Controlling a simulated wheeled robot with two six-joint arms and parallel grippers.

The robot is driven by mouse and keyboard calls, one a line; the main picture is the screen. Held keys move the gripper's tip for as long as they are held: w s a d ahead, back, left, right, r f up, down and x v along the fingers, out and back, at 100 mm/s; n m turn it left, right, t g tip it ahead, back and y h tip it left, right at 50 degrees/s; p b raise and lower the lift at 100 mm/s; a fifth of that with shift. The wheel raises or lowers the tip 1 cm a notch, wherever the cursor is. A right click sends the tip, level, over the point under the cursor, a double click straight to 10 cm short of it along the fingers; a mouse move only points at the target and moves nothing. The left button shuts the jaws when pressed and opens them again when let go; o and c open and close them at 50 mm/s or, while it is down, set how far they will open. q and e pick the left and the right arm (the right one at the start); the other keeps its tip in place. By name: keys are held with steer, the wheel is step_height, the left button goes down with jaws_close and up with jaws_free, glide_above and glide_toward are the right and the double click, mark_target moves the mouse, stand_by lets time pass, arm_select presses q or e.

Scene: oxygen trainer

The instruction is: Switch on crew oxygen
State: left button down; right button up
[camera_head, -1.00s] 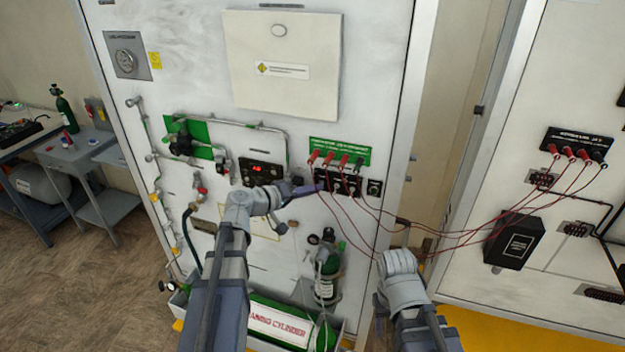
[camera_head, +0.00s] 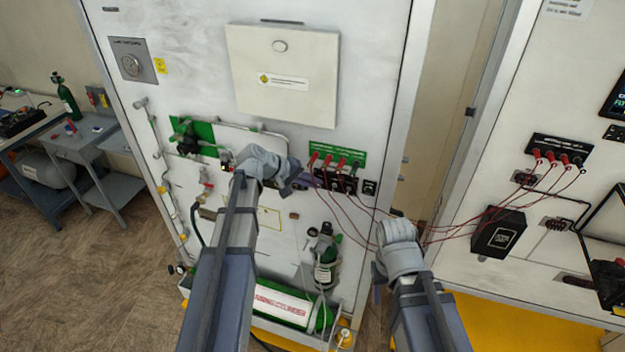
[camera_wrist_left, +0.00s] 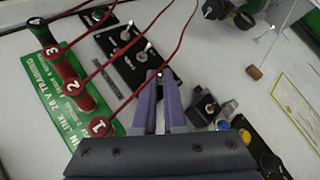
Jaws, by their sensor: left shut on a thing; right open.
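A black switch panel (camera_wrist_left: 118,50) with several small metal toggles sits beside a green label plate (camera_wrist_left: 42,88) on the white cabinet. In the head view the panel (camera_head: 345,183) is partly covered by my left gripper (camera_head: 312,183). In the left wrist view my left gripper (camera_wrist_left: 160,74) is shut on a small toggle switch with a pale tip at the panel's lower edge. The fingers hide most of that toggle. No marking readable here identifies the crew oxygen switch. My right gripper (camera_head: 394,238) is low in front of the cabinet's right edge, open, its fingers hard to make out.
Red leads (camera_head: 350,225) run from the green plate's sockets to the right cabinet, passing close to both grippers. Valves and pipes (camera_head: 185,135) lie left of my left arm.

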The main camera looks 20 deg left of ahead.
stand_by(0.4)
arm_select(q)
steer(key=c, duration=1)
jaws_free()
steer(key=p+v, duration=0.5)
steer(key=v, duration=0.2)
steer(key=shift+s+a+r, duration=0.1)
steer(key=shift+a+r, duration=0.05)
